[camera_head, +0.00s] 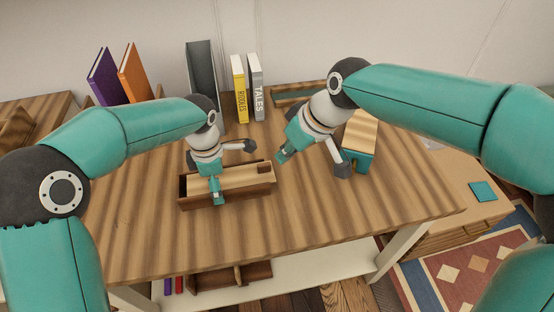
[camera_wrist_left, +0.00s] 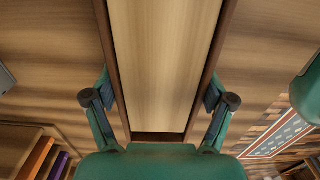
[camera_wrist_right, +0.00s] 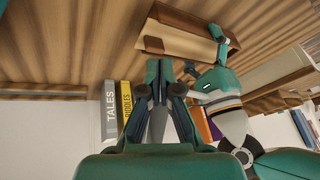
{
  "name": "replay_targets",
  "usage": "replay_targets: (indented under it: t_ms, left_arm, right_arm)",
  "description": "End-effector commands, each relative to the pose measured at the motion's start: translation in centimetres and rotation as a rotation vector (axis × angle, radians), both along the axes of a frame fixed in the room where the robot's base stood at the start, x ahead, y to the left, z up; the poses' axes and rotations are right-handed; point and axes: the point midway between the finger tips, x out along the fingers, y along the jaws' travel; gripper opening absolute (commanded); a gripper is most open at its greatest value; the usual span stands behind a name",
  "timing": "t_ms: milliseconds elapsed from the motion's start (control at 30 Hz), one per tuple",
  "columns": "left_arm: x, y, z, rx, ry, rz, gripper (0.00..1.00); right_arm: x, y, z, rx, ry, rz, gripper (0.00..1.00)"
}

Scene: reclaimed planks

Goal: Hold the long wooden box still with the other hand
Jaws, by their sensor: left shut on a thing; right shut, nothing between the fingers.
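The long wooden box (camera_head: 245,191) lies on the plank table, with dark walls and a paler lid (camera_head: 240,178) between them. A dark gap shows at the lid's left end and a small dark block (camera_head: 264,168) at its right end. My left gripper (camera_head: 204,178) is shut across the box near its left end. In the left wrist view its fingers press both side walls of the box (camera_wrist_left: 165,60). My right gripper (camera_head: 283,157) is shut and empty, above the table just right of and behind the box. In the right wrist view its fingers (camera_wrist_right: 162,80) are together.
The tabletop in front of the box is clear.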

Motion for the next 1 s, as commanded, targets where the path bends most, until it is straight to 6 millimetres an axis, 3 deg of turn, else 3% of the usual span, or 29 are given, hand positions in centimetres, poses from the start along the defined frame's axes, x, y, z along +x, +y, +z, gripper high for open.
replay_targets:
  t_ms: [333,633,800,900,1000]
  left_arm:
    - [0.0,0.0,0.0,-0.001,-0.001,0.0,0.39]
    - [0.0,0.0,0.0,-0.001,-0.001,0.0,0.39]
    - [0.0,0.0,0.0,0.0,-0.001,0.0,0.39]
    - [0.0,0.0,0.0,0.0,-0.001,0.0,0.39]
    - [0.0,0.0,0.0,0.0,-0.001,0.0,0.39]
  right_arm:
    - [-1.1,0.5,3.1,0.193,0.483,-0.671,0.0]
    - [1.1,-1.6,4.6,0.291,1.016,-1.315,0.0]
    - [4.5,-5.6,3.4,0.332,1.294,-1.585,0.0]
    - [6.4,-8.2,1.3,0.369,1.334,-1.633,0.0]
    - [6.9,-9.9,-0.7,0.367,1.361,-1.674,0.0]
